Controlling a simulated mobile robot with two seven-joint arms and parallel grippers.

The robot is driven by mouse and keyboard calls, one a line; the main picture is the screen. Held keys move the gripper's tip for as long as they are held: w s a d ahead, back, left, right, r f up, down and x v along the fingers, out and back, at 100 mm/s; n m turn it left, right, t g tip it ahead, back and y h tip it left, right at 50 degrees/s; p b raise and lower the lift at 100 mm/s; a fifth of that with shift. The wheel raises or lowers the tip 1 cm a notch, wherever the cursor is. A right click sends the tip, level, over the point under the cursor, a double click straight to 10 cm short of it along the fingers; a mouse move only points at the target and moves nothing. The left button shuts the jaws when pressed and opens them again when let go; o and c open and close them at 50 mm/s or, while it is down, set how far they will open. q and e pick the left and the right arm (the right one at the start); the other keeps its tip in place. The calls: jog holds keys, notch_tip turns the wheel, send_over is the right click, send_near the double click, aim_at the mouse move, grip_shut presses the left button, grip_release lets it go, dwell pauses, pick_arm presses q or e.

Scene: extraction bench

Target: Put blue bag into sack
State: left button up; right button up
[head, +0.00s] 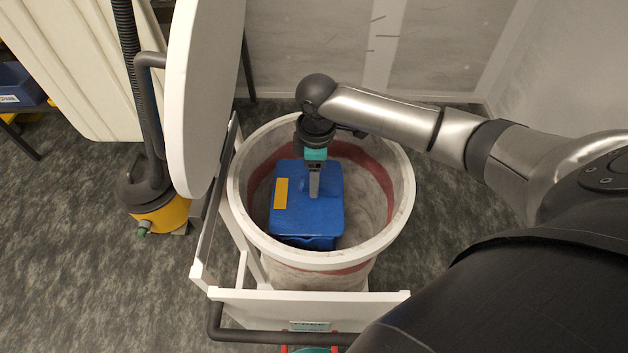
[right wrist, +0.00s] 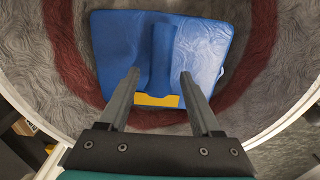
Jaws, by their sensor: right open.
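The blue bag (head: 325,217) is inside the round sack (head: 382,238), which has a pale rim and a red band. The bag has a yellow label on its upper face. My right gripper (head: 314,190) reaches down into the sack's opening, over the bag. In the right wrist view the gripper (right wrist: 160,80) is open, with its two fingers apart in front of the bag (right wrist: 200,50). A raised strap or ridge on the bag shows between the fingers, not gripped. The sack's wall (right wrist: 265,45) surrounds the bag there. My left gripper is not in view.
A white frame (head: 300,301) holds the sack, with a dark bar along its front. A white round panel (head: 205,95) stands upright at the sack's left. A yellow and black vacuum (head: 160,208) stands on the carpet further left.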

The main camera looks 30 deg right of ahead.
notch_tip(320, 180, up, 9)
jog(key=p, duration=0.1)
jog(key=shift+s+d+f, duration=0.1)
dwell(0.5)
